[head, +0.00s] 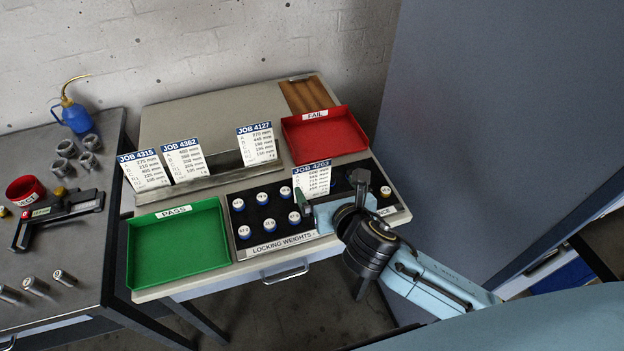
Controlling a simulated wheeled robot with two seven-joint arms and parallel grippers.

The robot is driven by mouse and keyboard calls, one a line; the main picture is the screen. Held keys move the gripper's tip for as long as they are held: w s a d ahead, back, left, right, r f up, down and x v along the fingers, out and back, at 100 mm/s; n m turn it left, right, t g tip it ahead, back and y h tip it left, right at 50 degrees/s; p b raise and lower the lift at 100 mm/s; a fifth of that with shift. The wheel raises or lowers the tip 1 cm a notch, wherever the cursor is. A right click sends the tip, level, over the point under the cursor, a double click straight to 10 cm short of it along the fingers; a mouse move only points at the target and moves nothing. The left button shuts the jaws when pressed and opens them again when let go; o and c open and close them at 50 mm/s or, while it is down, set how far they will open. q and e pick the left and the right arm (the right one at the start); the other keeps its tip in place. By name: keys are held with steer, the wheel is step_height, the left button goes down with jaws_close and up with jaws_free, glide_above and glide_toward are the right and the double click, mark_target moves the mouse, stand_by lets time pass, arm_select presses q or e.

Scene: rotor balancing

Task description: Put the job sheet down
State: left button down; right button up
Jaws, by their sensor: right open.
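A white job sheet with a blue header, JOB 4203 (312,180), shows at the back of the locking weights tray, just behind my right gripper. Its lower part is partly hidden by the gripper, and I cannot tell whether it touches the gripper or what it rests on. My right gripper (331,195) is open over the right part of the tray. Three other sheets, JOB 4315 (145,171), JOB 4362 (185,160) and JOB 4127 (257,145), stand in the grey rack (218,165). My left gripper is not in view.
The locking weights tray (262,246) holds several capped weights. A green PASS tray (178,245) lies left of it and a red FAIL tray (325,136) behind it; both look empty. A side table (60,225) at left carries a blue oil can (75,115) and metal parts.

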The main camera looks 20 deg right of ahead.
mark_target(312, 168)
steer(key=shift+n, duration=0.3)
steer(key=b+x, duration=0.1)
steer(key=x, duration=0.7)
steer(key=shift+w+a+r, duration=0.1)
steer(key=shift+w+a, duration=0.05)
steer(key=shift+w, duration=0.1)
steer(key=b+x, duration=0.1)
steer(key=x, duration=0.4)
steer(key=shift+s+f, duration=0.1)
steer(key=shift+f, duration=0.1)
steer(key=c, duration=0.8)
steer(key=shift+r, duration=0.1)
step_height(312, 168, up, 10)
steer(key=p, duration=0.2)
steer(key=s+d+r+b, duration=0.1)
steer(key=s+d+b, duration=0.1)
steer(key=s, duration=0.4)
steer(key=s+d+r+b, duration=0.1)
steer(key=s+d+b, duration=0.1)
steer(key=s, duration=0.5)
steer(key=shift+d+b, duration=0.35)
steer(key=shift+d, duration=0.2)
